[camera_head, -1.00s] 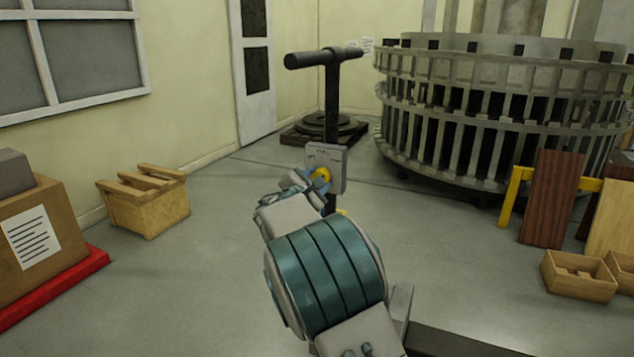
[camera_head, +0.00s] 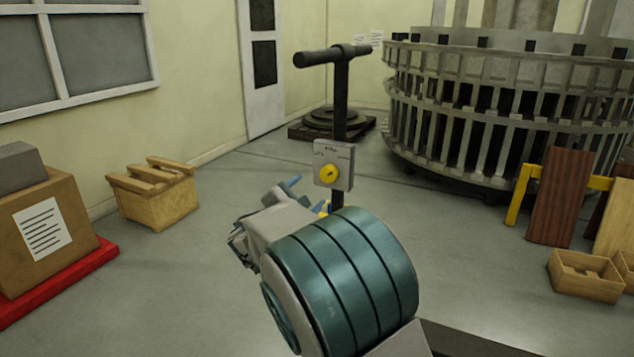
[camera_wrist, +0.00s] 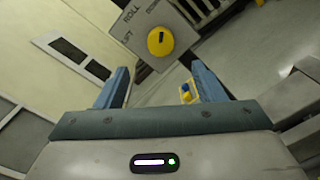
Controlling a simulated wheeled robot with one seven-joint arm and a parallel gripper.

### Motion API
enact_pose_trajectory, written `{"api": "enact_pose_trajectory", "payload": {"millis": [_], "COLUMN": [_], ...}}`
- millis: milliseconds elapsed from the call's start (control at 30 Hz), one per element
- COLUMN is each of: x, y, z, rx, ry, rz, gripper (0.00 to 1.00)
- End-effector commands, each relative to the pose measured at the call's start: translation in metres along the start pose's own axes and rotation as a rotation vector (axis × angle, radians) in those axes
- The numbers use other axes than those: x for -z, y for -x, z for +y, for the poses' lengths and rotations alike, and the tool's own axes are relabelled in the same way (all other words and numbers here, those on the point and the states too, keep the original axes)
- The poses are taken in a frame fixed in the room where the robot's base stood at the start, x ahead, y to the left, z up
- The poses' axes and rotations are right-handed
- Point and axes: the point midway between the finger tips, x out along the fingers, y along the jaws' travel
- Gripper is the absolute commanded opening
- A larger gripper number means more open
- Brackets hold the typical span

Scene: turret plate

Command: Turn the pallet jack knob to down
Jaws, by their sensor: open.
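The pallet jack's yellow knob (camera_head: 330,173) sits on a grey plate (camera_head: 345,160) fixed to the dark upright post. In the wrist view the knob (camera_wrist: 160,41) bears a short dark mark, and the plate (camera_wrist: 180,18) carries the words ROLL and LIFT; a further label is too small to read. Which label the mark points to is unclear. My gripper (camera_head: 308,194) is below and left of the knob, apart from it. In the wrist view my gripper (camera_wrist: 162,82) shows two blue fingers spread wide and empty, with the knob beyond their tips.
The jack's T-shaped handle (camera_head: 333,55) tops the post. A large slatted metal turret ring (camera_head: 480,110) stands behind right. Wooden crates (camera_head: 155,200), a carton (camera_head: 85,240) on a red base, and small boxes (camera_head: 585,278) stand aside. Open floor lies left of the jack.

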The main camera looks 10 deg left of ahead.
Motion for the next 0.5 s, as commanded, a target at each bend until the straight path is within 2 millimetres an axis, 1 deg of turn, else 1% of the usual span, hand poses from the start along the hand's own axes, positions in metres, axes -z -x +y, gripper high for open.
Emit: {"api": "enact_pose_trajectory", "payload": {"millis": [33, 100, 200, 333, 500], "x": [-0.001, 0.0, -0.001, 0.0, 0.0], "y": [0.01, 0.02, 0.03, 0.036, 0.037], "z": [0.001, 0.001, 0.001, 0.0, 0.0], "rx": [-0.001, -0.001, 0.0, 0.0, 0.0], "ry": [0.0, 0.0, 0.0, 0.001, 0.001], "rz": [0.003, 0.003, 0.0, 0.001, 0.0], "gripper": [0.63, 0.63, 0.63, 0.63, 0.63]}}
